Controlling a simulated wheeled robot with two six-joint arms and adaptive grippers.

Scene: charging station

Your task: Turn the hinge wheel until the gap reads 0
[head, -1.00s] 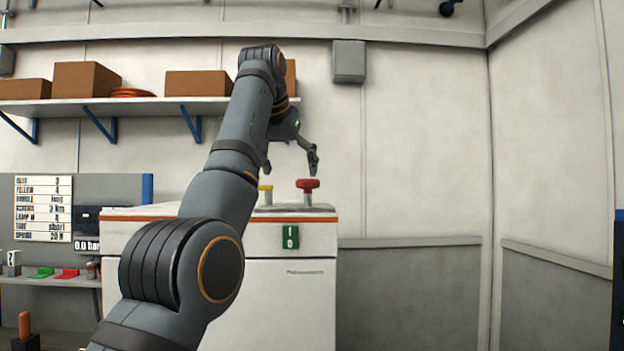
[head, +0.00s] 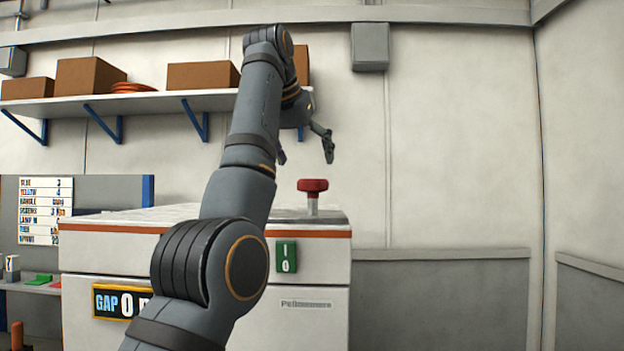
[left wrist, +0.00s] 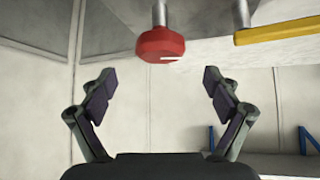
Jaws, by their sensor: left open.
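A red wheel-like knob (head: 312,186) stands on a short metal post on top of the white cabinet (head: 205,290). The knob also shows in the left wrist view (left wrist: 160,44), with a pale mark on it. My left gripper (head: 304,153) is open and empty, above the knob and apart from it. In the left wrist view its two spread fingers (left wrist: 160,77) have nothing between them. A GAP display (head: 118,302) on the cabinet front reads 0. My left arm covers its right end. My right gripper is not in view.
A yellow bar (left wrist: 278,28) on a second post is beside the red knob in the left wrist view. A green 1/0 switch (head: 286,257) is on the cabinet front. A shelf (head: 150,102) with brown boxes is on the back wall. Right of the cabinet is clear.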

